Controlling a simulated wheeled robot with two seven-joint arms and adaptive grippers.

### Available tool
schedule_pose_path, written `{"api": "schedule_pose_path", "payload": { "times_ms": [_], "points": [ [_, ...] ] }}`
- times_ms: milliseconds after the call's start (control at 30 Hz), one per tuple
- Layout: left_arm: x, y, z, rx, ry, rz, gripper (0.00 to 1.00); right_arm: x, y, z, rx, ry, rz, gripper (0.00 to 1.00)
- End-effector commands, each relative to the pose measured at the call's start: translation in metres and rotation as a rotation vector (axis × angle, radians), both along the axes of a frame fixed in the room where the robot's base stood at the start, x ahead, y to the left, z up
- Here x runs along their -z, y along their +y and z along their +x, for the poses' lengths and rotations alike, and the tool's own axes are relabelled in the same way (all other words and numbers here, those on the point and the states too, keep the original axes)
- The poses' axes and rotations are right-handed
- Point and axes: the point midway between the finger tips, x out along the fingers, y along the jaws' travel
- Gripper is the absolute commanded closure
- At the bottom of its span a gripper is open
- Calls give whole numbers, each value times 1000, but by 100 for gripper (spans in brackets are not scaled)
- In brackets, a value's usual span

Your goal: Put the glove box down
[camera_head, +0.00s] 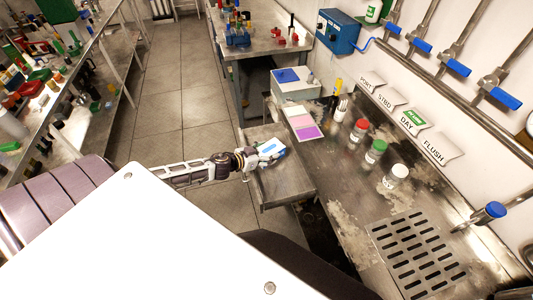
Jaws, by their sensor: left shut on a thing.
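The glove box is a small white and blue box (271,147) in the middle of the camera_head view. My left gripper (262,154) is shut on it, with the arm reaching in from the left. The box is over the far part of a small metal side table (285,183). I cannot tell whether it touches the top. My right gripper is not in view.
A metal bench (350,195) on the right holds bottles with red (359,129), green (375,151) and white (395,176) caps, and a slotted drain (415,252). A white box with a blue top (294,84) stands behind. The near part of the side table is bare.

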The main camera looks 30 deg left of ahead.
Motion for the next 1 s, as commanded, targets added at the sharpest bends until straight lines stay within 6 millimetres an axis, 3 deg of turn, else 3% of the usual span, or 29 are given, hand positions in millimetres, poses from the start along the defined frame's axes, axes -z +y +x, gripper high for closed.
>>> {"api": "schedule_pose_path", "payload": {
  "times_ms": [833, 867, 1000],
  "points": [
    [11, 0, 0, 0, -1, 0, 64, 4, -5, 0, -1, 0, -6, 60],
    [12, 0, 0, 0, 0, 0, 32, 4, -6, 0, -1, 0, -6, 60],
    [12, 0, 0, 0, 0, 0, 14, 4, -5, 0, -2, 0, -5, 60]
  ]
}}
